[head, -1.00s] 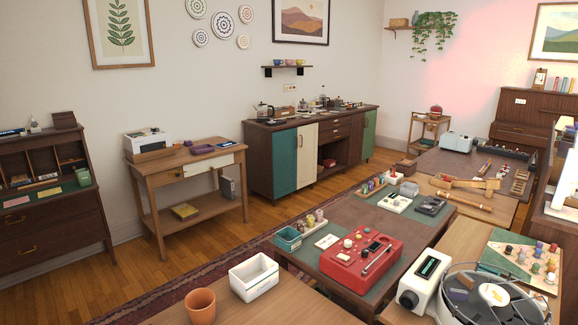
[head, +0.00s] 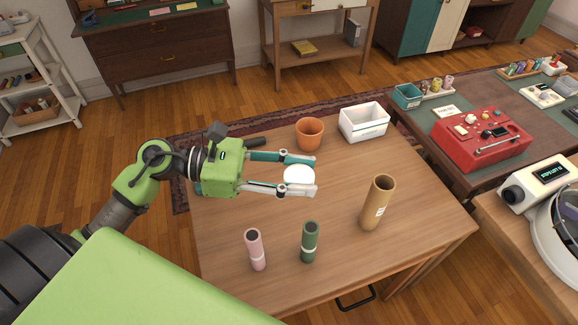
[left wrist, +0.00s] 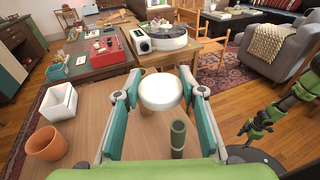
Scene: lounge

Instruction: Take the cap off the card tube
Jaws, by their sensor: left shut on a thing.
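The card tube (head: 376,206) stands upright on the wooden table, brown with a small white label. Its top end is open and dark inside. My left gripper (head: 300,175) is shut on a white round cap (head: 299,174), held in the air above the table, to the left of the tube and apart from it. In the left wrist view the cap (left wrist: 160,92) sits between the two fingers and hides most of what is behind it.
A dark green tube (head: 310,243) and a pink tube (head: 255,250) stand near the table's front edge. A terracotta pot (head: 310,134) and a white bin (head: 364,123) stand at the back. Bare wooden tabletop (head: 340,208) lies between them.

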